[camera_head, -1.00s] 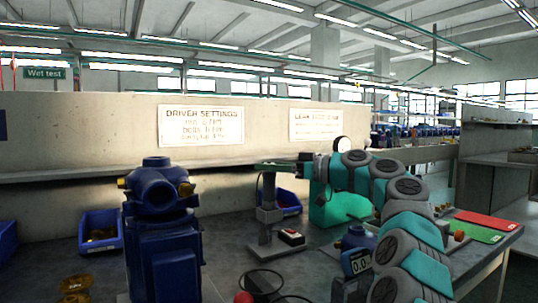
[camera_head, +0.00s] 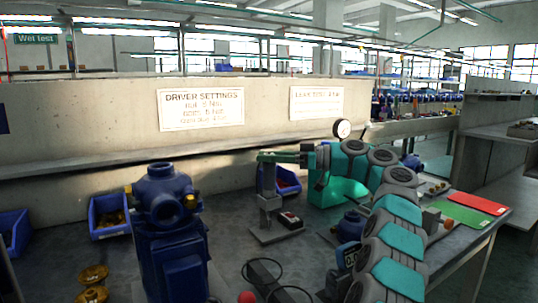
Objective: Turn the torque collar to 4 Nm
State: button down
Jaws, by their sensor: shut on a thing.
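The driver (camera_head: 267,182) is upright in a grey stand (camera_head: 276,236) on the bench, right of the blue pump. My gripper (camera_head: 266,157) reaches in from the right at the driver's top end. It is shut on what looks like the torque collar, which the fingers mostly hide. No scale or number on the collar can be read. A sign headed "Driver settings" (camera_head: 201,109) hangs on the wall behind; its smaller lines are blurred.
A blue pump (camera_head: 172,255) stands at the front left. Blue bins (camera_head: 108,214) line the wall, one behind the driver. Green (camera_head: 466,214) and red (camera_head: 477,203) mats lie at the right.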

jog(key=c, duration=0.6)
grip_release()
jog(key=shift+o, duration=0.2)
jog(key=shift+d, duration=0.15)
jog(key=d, duration=0.7)
jog(key=shift+s+d, duration=0.25)
